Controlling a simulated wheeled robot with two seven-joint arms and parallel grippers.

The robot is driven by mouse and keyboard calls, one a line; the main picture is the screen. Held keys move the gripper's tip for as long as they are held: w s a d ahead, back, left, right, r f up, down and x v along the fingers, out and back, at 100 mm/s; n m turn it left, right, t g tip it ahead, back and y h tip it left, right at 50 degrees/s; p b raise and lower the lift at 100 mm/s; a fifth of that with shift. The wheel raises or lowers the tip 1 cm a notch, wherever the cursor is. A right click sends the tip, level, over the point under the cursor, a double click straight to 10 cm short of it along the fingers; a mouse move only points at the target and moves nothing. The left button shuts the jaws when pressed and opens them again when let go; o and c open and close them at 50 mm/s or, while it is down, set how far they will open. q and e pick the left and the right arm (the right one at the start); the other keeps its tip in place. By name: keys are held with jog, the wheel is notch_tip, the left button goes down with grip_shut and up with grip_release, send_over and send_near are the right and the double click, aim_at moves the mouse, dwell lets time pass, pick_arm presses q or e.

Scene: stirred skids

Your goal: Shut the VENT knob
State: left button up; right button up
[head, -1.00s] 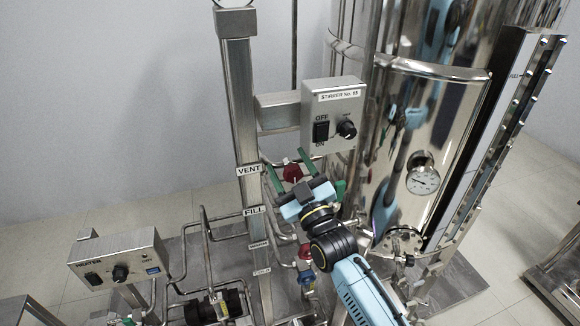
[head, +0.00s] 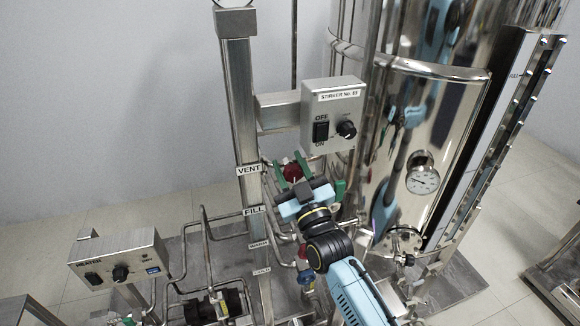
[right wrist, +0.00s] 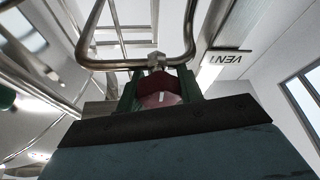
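The VENT knob (head: 293,171) is red and sits on the pipe beside the VENT label (head: 249,170). My right gripper (head: 290,168) has its green fingers on either side of this knob. In the right wrist view the red knob (right wrist: 158,88), with a short white mark on its face, fills the gap between the fingers of the right gripper (right wrist: 160,92). The fingers look closed on its sides. Part of the knob is hidden by the gripper in the head view. My left gripper is not in view.
The stirrer box (head: 332,115) hangs just above the knob. The shiny tank (head: 400,160) stands close on the right. The FILL label (head: 254,210) and lower valves, one blue (head: 306,278), are below.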

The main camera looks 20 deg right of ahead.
jog(key=o, duration=0.4)
jog(key=shift+o, duration=0.2)
jog(key=b+v, duration=0.1)
jog(key=v, duration=1.2)
jog(key=shift+s+b, duration=0.25)
jog(key=shift+b, duration=0.1)
jog(key=shift+f, duration=0.1)
